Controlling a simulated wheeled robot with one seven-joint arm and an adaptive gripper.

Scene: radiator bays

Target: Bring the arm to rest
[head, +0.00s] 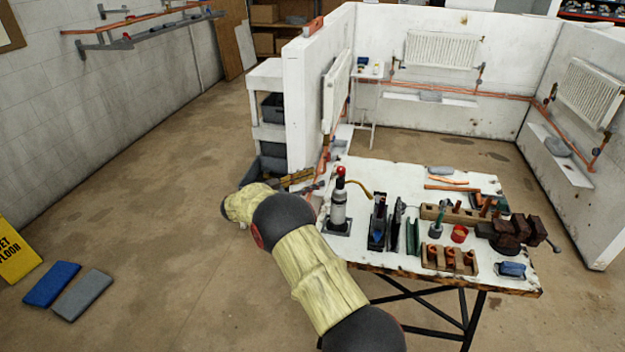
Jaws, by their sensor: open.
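My arm (318,278) reaches up from the bottom of the head view, with pale yellow sleeves and dark round joints. No held object shows. The workbench (385,172) has a worn white top and stands to the right of the arm.
The bench holds a blowtorch (339,205), a vice (517,232), wooden blocks and pipe fittings. White bay walls (300,95) with radiators (441,50) stand behind. A yellow floor sign (15,252) and two pads (52,283) lie left. Floor between is clear.

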